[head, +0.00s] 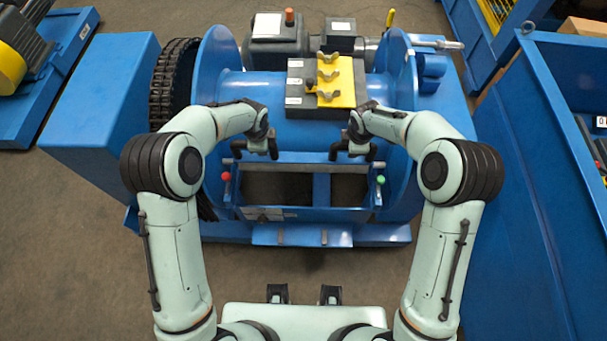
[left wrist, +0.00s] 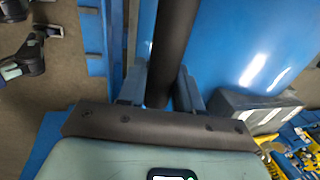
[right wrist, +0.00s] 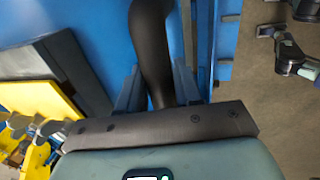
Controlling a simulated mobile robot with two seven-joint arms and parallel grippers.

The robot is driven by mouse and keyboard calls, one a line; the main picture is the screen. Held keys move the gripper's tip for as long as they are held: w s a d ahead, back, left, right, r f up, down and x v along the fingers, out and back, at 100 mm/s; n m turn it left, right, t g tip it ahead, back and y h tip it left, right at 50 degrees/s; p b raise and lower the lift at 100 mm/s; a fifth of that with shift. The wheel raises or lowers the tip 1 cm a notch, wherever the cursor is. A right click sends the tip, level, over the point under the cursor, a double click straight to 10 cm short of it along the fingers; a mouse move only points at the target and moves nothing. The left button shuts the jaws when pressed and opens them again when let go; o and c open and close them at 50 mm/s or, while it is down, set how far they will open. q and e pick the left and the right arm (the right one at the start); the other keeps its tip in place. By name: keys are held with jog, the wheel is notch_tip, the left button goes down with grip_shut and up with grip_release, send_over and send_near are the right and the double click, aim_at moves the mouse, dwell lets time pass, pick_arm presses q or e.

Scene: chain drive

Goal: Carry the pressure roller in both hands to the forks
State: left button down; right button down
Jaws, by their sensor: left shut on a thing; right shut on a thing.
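My left gripper (head: 256,151) and right gripper (head: 351,152) hang side by side in front of the large blue drum (head: 318,134). In the left wrist view my left gripper (left wrist: 160,92) is shut on a straight dark bar (left wrist: 172,45). In the right wrist view my right gripper (right wrist: 157,92) is shut on a curved dark bar (right wrist: 151,40). I take these bars to be grips of the pressure roller; its body is not clearly separable from the blue machine. A blue frame (head: 310,214) lies below the grippers. I cannot single out the forks with certainty.
A red knob (head: 225,176) and a green knob (head: 380,180) sit at the frame's sides. A block with yellow parts (head: 340,85) stands behind the grippers. A heavy chain (head: 172,85) runs at left. A blue bin (head: 550,160) borders the right.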

aim_at(266, 158)
pick_arm(q)
jog(key=shift+f, duration=0.5)
pick_arm(e)
jog(key=shift+f, duration=0.5)
pick_arm(q)
jog(key=shift+f, duration=0.15)
pick_arm(e)
jog(key=shift+f, duration=0.15)
